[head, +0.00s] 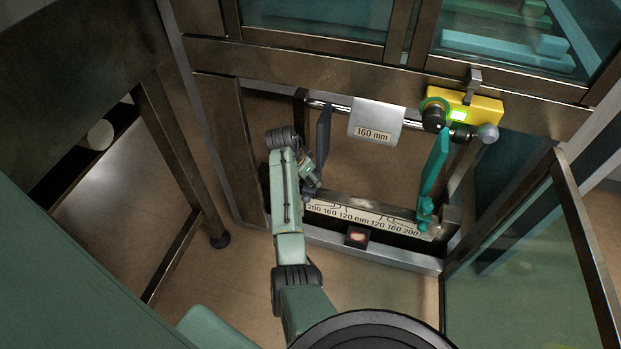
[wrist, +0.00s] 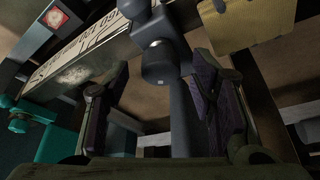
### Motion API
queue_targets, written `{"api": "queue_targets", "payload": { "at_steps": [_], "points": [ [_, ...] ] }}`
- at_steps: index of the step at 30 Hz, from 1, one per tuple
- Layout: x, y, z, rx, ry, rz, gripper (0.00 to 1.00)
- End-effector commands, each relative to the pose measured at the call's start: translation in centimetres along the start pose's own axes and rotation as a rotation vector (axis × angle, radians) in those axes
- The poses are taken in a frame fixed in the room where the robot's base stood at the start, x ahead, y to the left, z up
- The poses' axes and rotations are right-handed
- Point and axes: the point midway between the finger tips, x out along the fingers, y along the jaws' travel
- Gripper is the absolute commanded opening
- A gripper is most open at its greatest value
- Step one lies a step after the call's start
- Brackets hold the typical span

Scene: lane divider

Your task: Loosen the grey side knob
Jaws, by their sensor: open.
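The grey guide (head: 323,143) hangs at the left of the lane divider, above the scale strip. In the wrist view its grey side knob (wrist: 158,64) is in the middle, in front of the guide's blue-grey stem. My gripper (head: 308,178) is close to the lower part of the grey guide in the head view. In the wrist view my gripper (wrist: 161,76) is open, with one dark finger on each side of the knob and visible gaps. I cannot tell how deep the knob sits between the fingers. In the head view my gripper largely hides the knob.
The teal guide (head: 434,165) stands to the right. The scale strip (head: 360,217) runs below both guides. A yellow box (head: 463,105) with a green display and a 160 mm plate (head: 376,123) are above. A glass panel (head: 535,270) stands at the right.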

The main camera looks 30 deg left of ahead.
Motion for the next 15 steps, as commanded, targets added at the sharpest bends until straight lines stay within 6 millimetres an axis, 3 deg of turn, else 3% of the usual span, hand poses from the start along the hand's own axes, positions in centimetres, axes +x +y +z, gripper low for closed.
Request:
{"api": "queue_targets", "payload": {
  "at_steps": [5, 15],
  "points": [
    [1.5, 0.0, 0.0, 0.001, 0.0, -0.001, 0.51],
    [1.7, 0.0, 0.0, 0.001, 0.0, -0.001, 0.49]
  ]
}}
